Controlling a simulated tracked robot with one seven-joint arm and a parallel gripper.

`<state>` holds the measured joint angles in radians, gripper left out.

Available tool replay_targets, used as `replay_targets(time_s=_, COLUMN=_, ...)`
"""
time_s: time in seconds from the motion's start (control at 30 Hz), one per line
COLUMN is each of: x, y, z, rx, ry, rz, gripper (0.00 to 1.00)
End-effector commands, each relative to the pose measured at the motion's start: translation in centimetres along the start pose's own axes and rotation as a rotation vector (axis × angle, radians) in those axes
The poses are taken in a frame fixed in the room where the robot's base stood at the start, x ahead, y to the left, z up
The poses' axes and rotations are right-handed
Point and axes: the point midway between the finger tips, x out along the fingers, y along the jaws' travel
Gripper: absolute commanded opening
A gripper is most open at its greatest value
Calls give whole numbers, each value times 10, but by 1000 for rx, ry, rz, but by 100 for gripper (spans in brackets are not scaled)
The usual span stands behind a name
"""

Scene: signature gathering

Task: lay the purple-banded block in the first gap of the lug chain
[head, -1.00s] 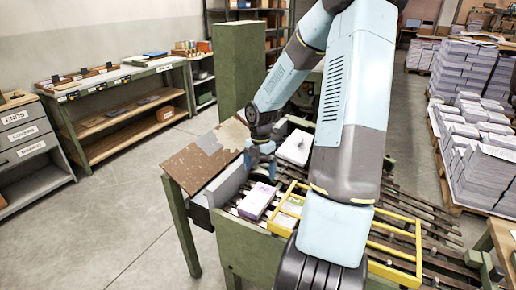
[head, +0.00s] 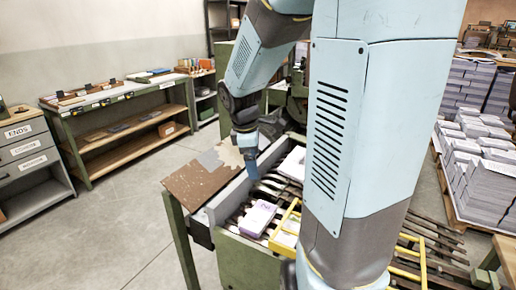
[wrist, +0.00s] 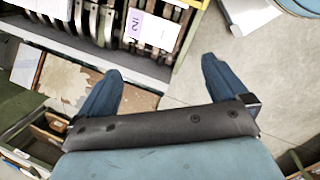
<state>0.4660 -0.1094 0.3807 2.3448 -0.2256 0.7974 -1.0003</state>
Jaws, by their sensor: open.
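The purple-banded block (head: 258,217), pale with a purple label, lies flat on the dark slats of the lug chain (head: 235,217), beside the yellow frame. In the wrist view the block (wrist: 153,29) shows beyond my fingertips, with a "2" on its label. My gripper (head: 252,174) is over the chain's grey side wall, apart from the block and farther back. In the wrist view my gripper (wrist: 160,67) has its two blue fingers wide apart, with nothing between them. I cannot tell which gap the block occupies.
A yellow frame (head: 286,222) stands over the chain right of the block. Another white block (head: 293,163) lies farther back. A worn brown board (head: 205,182) adjoins the side wall. Paper stacks (head: 484,170) stand at right; a green bench (head: 120,112) stands at left.

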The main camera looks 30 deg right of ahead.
Motion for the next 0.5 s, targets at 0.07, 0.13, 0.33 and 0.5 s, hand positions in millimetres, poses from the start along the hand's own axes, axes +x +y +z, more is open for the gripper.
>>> replay_targets(time_s=0.07, x=-16, y=-9, z=0, rx=77, ry=10, rz=30, gripper=100)
replay_targets(time_s=0.13, x=-28, y=-17, z=1, rx=152, ry=23, rz=50, gripper=100)
replay_targets(time_s=0.33, x=-62, y=-41, z=5, rx=364, ry=80, rz=96, gripper=100)
replay_targets(time_s=0.5, x=-86, y=-64, z=10, rx=543, ry=150, rz=120, gripper=100)
